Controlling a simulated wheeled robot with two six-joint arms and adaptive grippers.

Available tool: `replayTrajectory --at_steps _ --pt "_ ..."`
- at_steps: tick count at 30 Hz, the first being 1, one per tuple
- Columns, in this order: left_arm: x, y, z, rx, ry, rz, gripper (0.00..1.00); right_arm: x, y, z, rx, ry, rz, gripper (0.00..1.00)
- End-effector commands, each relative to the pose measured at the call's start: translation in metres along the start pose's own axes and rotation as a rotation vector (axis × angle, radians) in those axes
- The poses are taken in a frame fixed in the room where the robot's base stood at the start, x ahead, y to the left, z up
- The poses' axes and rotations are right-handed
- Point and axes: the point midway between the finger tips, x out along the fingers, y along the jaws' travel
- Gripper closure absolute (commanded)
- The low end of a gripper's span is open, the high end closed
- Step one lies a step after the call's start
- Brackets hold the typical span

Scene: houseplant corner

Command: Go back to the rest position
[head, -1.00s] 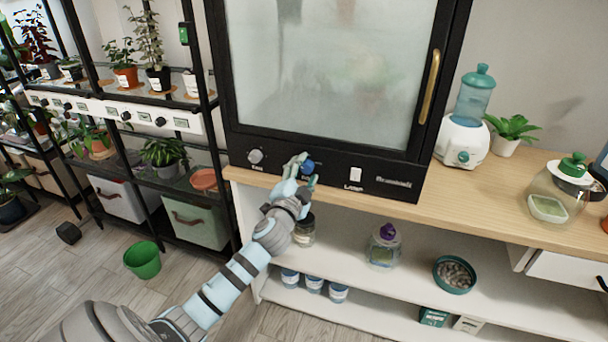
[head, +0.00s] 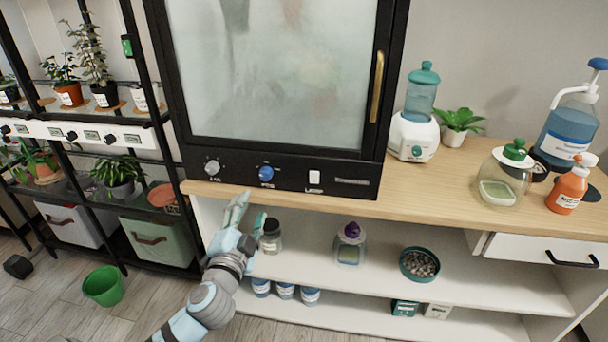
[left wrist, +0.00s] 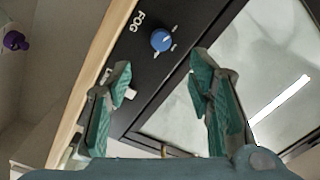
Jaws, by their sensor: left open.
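My left gripper (head: 246,212) is open and empty, below and in front of the black cabinet's control panel. Its two teal fingers (left wrist: 160,85) stand apart in the left wrist view, with nothing between them. The blue fog knob (head: 266,173) is on the panel, a little above and to the right of the gripper and apart from it. The knob also shows in the left wrist view (left wrist: 162,40). A grey knob (head: 212,167) and a white lamp switch (head: 314,177) sit on the same panel. My right gripper is not in view.
The cabinet (head: 282,145) with a fogged glass door stands on a wooden counter (head: 420,182). Jars and a bowl of pebbles (head: 420,264) are on the shelf below. A white humidifier (head: 412,138), plant and bottles stand at right. A green bucket (head: 104,287) is on the floor.

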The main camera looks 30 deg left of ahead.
Motion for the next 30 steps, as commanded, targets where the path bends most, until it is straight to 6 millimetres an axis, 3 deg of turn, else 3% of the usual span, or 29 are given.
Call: replayTrajectory --at_steps 5,8,11,14,15,17,18,20,21,25,28,30 --pt "0.0 0.0 -0.002 0.008 0.008 0.001 0.53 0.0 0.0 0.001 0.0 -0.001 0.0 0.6" --pt "0.005 0.023 0.009 0.013 0.011 0.067 0.53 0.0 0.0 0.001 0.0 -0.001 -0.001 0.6" --pt "0.01 0.074 0.058 0.007 -0.073 0.194 0.53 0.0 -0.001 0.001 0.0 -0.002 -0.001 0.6" --pt "-0.007 0.147 0.133 -0.04 -0.221 0.358 0.53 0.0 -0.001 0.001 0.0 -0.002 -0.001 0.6" --pt "-0.022 0.177 0.165 -0.068 -0.29 0.422 0.53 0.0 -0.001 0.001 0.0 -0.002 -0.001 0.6" --pt "-0.053 0.22 0.21 -0.115 -0.398 0.51 0.53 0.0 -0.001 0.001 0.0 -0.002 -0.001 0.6" --pt "-0.079 0.245 0.237 -0.147 -0.472 0.563 0.53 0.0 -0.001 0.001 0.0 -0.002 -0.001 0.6" --pt "-0.122 0.28 0.273 -0.197 -0.581 0.633 0.53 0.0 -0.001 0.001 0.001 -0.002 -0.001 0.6" --pt "-0.152 0.3 0.293 -0.229 -0.654 0.674 0.53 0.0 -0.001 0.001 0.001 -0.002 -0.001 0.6" --pt "-0.255 0.349 0.337 -0.312 -0.87 0.777 0.53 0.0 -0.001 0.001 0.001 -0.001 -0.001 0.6" --pt "-0.331 0.374 0.353 -0.359 -1.023 0.837 0.53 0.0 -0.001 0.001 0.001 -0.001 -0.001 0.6" --pt "-0.385 0.39 0.353 -0.378 -1.122 0.883 0.53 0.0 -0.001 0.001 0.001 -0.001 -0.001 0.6"
